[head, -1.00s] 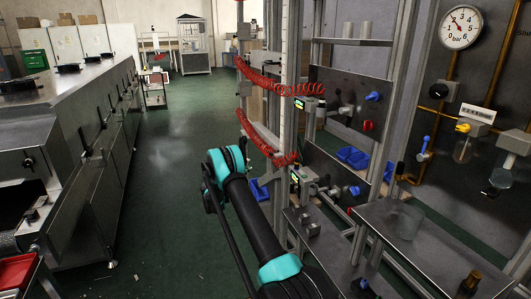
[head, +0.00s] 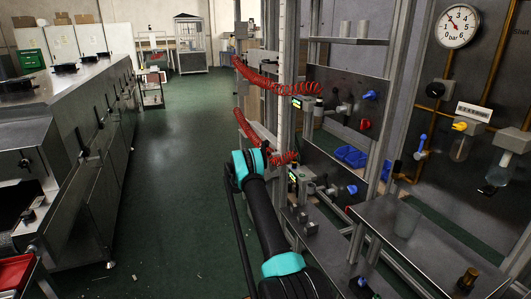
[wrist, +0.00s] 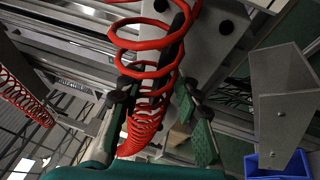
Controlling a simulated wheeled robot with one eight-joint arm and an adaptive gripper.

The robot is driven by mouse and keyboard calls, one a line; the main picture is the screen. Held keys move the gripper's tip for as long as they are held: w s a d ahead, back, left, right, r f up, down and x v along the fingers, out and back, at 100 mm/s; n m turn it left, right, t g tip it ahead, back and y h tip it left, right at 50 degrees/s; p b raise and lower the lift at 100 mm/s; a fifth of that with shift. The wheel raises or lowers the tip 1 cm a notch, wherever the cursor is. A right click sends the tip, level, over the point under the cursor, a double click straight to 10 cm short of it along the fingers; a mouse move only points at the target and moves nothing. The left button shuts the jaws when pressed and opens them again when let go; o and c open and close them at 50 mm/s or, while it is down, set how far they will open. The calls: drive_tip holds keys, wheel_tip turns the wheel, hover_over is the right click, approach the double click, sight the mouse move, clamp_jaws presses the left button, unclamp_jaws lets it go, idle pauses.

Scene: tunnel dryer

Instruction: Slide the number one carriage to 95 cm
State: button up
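Two carriages show on the upright rail with a scale strip (head: 281,75) in the head view. The upper carriage (head: 300,104) and the lower carriage (head: 301,180) each have a small lit display. I cannot read a number on either. My arm reaches toward the lower carriage's height, and the gripper itself is hidden there. In the wrist view my gripper (wrist: 157,88) is open, its dark and green-padded fingers apart. A red coiled hose (wrist: 140,45) runs across the view and between the fingers; I cannot tell whether it touches them. A grey block (wrist: 210,28) lies beyond.
Red coiled hoses (head: 262,85) hang left of the rail. A shelf with a glass beaker (head: 407,221) stands at right, with a pressure gauge (head: 457,25) above. A long steel machine (head: 75,130) is at left.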

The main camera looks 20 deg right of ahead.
drive_tip(key=shift+w+d, duration=0.1)
drive_tip(key=shift+d, duration=0.15)
clamp_jaws()
idle(0.3)
